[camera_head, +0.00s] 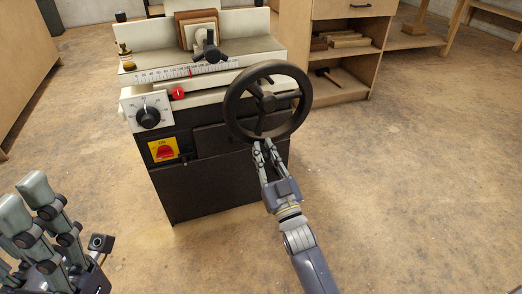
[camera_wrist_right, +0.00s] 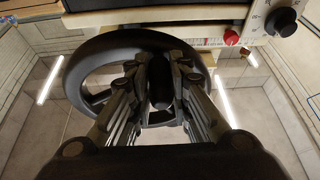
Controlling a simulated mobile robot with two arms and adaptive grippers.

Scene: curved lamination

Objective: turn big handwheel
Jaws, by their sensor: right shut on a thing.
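The big handwheel (camera_head: 303,113) is a dark, spoked wheel on the front right of the machine. It also shows in the right wrist view (camera_wrist_right: 90,64), behind my fingers. My right gripper (camera_head: 264,146) reaches up to the bottom of the wheel in the head view. In the right wrist view its fingers (camera_wrist_right: 160,75) are closed around a dark cylindrical part, which looks like the wheel's handle (camera_wrist_right: 161,95). My left gripper (camera_head: 42,215) is at the lower left of the head view, fingers pointing up, away from the machine.
The machine (camera_head: 210,185) has a dial (camera_head: 149,117), a red button (camera_head: 178,93), a red switch on a yellow plate (camera_head: 164,152) and a ruled scale (camera_head: 190,72). A wooden cabinet (camera_head: 350,60) stands behind on the right. The floor at right is clear.

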